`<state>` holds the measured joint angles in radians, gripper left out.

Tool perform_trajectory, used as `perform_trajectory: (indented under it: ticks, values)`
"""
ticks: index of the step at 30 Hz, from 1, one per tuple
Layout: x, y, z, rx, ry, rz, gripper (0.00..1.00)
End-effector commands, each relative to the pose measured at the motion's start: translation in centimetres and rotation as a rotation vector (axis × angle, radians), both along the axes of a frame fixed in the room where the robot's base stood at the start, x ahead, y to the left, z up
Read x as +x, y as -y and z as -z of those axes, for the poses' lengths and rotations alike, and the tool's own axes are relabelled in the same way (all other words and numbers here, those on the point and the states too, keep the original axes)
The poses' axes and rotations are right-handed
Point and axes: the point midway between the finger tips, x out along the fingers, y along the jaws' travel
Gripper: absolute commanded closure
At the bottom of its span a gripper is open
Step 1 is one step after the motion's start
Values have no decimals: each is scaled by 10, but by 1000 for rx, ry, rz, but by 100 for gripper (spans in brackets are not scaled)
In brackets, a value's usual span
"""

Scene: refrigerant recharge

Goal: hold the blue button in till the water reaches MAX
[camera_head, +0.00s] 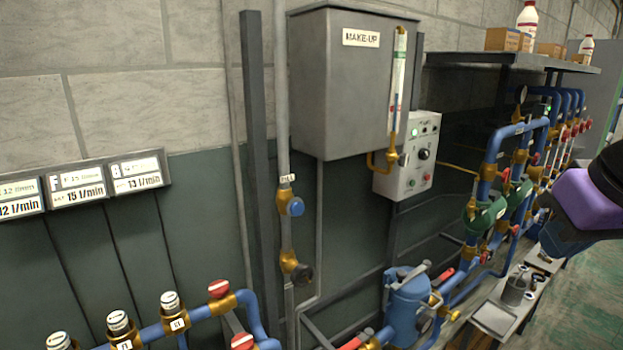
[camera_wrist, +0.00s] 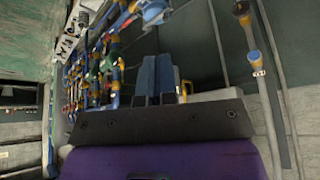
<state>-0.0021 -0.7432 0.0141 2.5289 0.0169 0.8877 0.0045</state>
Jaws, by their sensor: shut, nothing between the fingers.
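The blue button (camera_head: 295,207) sits on a brass fitting on the vertical grey pipe, below a small label. It also shows in the wrist view (camera_wrist: 254,57), right of my fingers and apart from them. The grey MAKE-UP tank (camera_head: 340,85) hangs on the wall above and to the right of the button. Its upright sight glass (camera_head: 398,75) is on the front right; its water level and MAX mark are too small to read. My gripper (camera_wrist: 156,75) is shut and empty in the wrist view.
A grey control box (camera_head: 408,157) is right of the tank. A black-handled valve (camera_head: 300,272) is below the button. Blue pipes with red and green valves (camera_head: 485,215) line the right; a blue pump-like body (camera_head: 408,300) stands low. A shelf (camera_head: 510,61) holds boxes and bottles.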

Motion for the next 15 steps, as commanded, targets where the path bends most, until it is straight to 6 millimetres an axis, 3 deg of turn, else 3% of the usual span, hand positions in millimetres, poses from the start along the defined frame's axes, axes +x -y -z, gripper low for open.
perform_trajectory:
  ticks: [15]
  values:
    - [113, -80, 24, 105, 84, -65, 100]
